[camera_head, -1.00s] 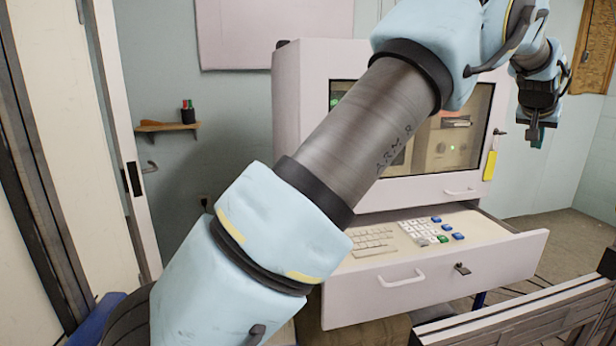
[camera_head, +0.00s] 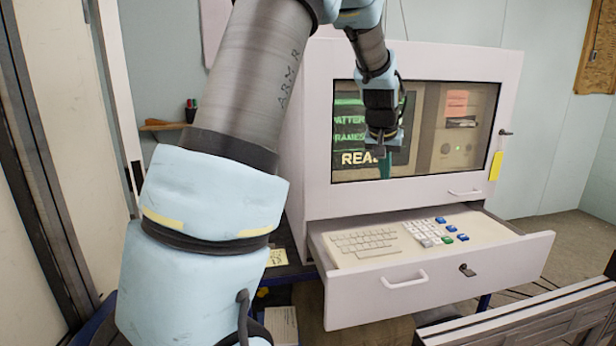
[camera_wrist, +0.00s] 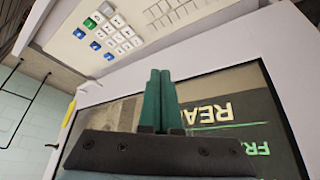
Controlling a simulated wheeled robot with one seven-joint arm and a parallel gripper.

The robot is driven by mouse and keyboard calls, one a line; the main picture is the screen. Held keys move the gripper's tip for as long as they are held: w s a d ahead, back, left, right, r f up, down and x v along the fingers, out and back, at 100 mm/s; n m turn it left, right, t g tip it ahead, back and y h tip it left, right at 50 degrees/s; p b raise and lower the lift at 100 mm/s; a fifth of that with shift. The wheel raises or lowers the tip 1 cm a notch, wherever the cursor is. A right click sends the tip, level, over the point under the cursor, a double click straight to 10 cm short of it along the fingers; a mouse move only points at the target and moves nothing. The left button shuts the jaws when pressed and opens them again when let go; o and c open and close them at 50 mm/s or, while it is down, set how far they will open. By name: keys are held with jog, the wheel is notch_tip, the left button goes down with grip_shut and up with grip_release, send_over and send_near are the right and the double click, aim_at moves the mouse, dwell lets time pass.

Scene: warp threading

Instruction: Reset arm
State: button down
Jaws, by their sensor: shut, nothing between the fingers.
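My gripper (camera_head: 385,167) hangs in front of the cabinet's window in the head view, with its fingers pointing down. In the wrist view its two green fingers (camera_wrist: 159,100) lie together, shut with nothing between them. My arm comes up from the lower left and bends over at the top of the head view. The gripper is above the open keyboard drawer (camera_head: 400,285) and apart from the keys, which also show upside down in the wrist view (camera_wrist: 113,35).
The white cabinet (camera_head: 312,190) has a window with a screen (camera_head: 345,135) showing green and white text. A yellow tag (camera_head: 495,166) hangs by its right side. A small shelf (camera_head: 165,126) with pens is on the wall at left. A dark metal rail (camera_head: 520,322) runs along the lower right.

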jog(key=s+a+f+n+g+y, duration=0.1)
jog(key=s+a+f, duration=0.3)
jog(key=s+a, duration=0.7)
jog(key=s+a+f+n+g+y, duration=0.1)
jog(key=s+a+f, duration=0.4)
jog(key=s+a, duration=0.6)
jog(key=a+n+g, duration=0.1)
jog(key=a, duration=0.3)
jog(key=shift+n, duration=0.3)
